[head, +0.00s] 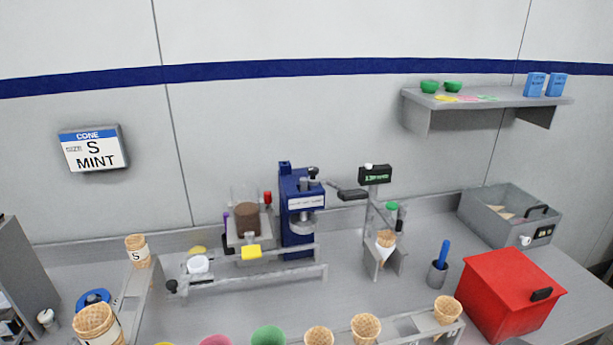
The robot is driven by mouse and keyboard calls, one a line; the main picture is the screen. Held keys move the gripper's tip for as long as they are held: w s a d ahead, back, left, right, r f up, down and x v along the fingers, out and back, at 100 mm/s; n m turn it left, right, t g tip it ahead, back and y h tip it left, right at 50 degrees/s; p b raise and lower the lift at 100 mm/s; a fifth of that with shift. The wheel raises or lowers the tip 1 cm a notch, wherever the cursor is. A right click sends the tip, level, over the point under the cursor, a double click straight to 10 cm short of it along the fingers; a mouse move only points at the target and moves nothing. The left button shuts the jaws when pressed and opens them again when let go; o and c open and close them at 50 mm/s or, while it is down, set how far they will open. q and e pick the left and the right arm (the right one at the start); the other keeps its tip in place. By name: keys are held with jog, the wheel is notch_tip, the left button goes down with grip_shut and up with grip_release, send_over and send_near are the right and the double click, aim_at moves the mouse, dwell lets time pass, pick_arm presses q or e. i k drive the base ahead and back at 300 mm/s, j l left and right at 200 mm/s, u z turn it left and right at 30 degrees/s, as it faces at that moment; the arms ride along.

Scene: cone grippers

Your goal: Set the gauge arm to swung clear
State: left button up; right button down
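No part labelled as the gauge arm can be read in the head view. A small grey stand (401,262) right of centre holds an upright cone (386,240) in a white sleeve. A black display box (375,174) with green text sits above it on a post. A green-topped part (392,206) and a dark upright part (401,217) are close above the cone. Which of these is the gauge arm, and its exact setting, I cannot tell. Neither of my grippers is in view.
A blue press (297,232) with a dark-ended lever (352,194) stands left of the stand. A grey cup (437,274) with a blue handle and a red box (497,290) are to the right. Cones in a rack (405,327) line the front. Counter between rail and rack is clear.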

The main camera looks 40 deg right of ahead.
aim_at(396, 227)
jog(key=z, duration=1.75)
